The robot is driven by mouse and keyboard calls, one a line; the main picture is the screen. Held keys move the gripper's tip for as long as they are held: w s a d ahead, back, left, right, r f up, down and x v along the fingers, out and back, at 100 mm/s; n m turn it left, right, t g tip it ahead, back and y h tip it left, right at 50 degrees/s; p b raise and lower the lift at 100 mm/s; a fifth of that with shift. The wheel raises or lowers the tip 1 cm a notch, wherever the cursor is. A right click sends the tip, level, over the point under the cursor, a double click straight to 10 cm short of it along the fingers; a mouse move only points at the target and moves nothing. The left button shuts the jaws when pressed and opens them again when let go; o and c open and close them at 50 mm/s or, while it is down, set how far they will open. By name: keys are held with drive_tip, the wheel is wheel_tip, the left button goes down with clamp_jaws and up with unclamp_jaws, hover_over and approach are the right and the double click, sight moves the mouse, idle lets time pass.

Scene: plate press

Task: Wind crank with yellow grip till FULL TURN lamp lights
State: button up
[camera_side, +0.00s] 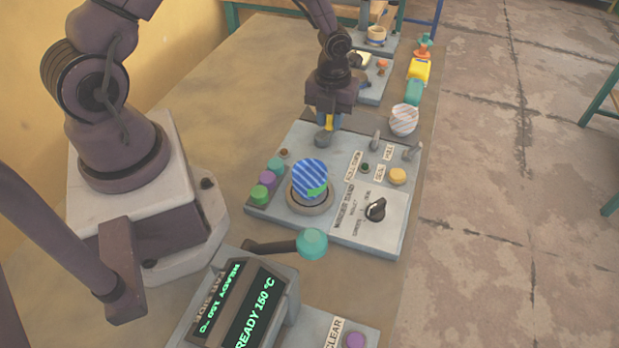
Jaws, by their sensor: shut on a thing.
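My gripper (328,118) points down at the back edge of the grey control panel (283,210). It is shut on the yellow grip (336,123) of the crank; only a small bit of yellow shows between and beside the fingers. A round grey metal part (323,137) shows just below the fingers; I cannot tell if it is the crank's hub. The rest of the crank is hidden by my gripper. No lamp reading FULL TURN can be made out; a small dark green round lamp or button (365,167) on the panel looks unlit.
A blue striped round piece (310,178) sits on the panel, with green and purple knobs (267,178) on its left and a black dial (375,209) on its right. A teal-knobbed handle (312,243) and a READY 150 °C display (255,308) are in front.

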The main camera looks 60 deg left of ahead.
drive_tip(key=shift+w+d, duration=0.1)
drive_tip(key=shift+d, duration=0.15)
drive_tip(key=shift+d, duration=0.7)
drive_tip(key=shift+d, duration=0.45)
drive_tip(key=shift+s, duration=0.2)
drive_tip(key=shift+s+d, duration=0.35)
drive_tip(key=shift+d, duration=0.05)
drive_tip(key=shift+s, duration=0.1)
idle(0.4)
drive_tip(key=shift+s+d, duration=0.2)
drive_tip(key=shift+s, duration=0.45)
